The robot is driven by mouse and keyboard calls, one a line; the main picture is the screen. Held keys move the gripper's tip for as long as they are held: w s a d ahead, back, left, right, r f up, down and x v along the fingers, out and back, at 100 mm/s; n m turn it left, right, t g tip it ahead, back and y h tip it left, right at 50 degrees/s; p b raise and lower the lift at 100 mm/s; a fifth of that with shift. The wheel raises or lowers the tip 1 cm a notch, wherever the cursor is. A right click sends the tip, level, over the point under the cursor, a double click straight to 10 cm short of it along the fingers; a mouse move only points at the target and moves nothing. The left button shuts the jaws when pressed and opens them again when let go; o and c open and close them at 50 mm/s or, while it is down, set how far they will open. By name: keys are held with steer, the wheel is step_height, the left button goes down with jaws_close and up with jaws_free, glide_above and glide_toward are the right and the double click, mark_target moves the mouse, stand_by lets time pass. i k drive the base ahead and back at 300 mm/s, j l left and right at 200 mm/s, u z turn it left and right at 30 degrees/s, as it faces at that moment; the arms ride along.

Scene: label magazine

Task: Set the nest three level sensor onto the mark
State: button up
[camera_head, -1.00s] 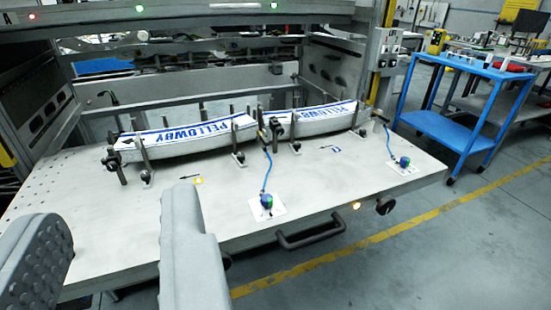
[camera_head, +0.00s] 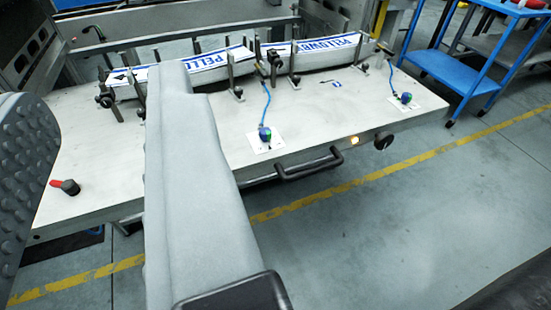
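Two small blue-and-green sensor-like knobs with blue cables sit on white square plates on the bench: a nearer one (camera_head: 265,134) and a farther right one (camera_head: 405,98). A short black cylinder with a red end (camera_head: 65,186) lies on the bench at the left, with no cable visible. I cannot tell which of these is the nest three level sensor, and no mark for it is clearly readable. My gripper (camera_head: 100,90) is open, its fingers wide apart. The black cylinder shows between the fingers in the picture. The right finger hides part of the bench.
Two curved PELLOWBY label stacks (camera_head: 210,68) (camera_head: 320,50) stand between dark posts at the bench's back. A dark handle (camera_head: 310,165) and a knob (camera_head: 383,140) are on the front edge. A blue cart (camera_head: 455,80) stands right. The floor in front is clear.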

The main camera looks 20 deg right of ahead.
mark_target(271, 57)
steer(key=i+l, duration=0.15)
steer(key=i, duration=0.3)
steer(key=i+l, duration=0.2)
steer(key=i, duration=0.25)
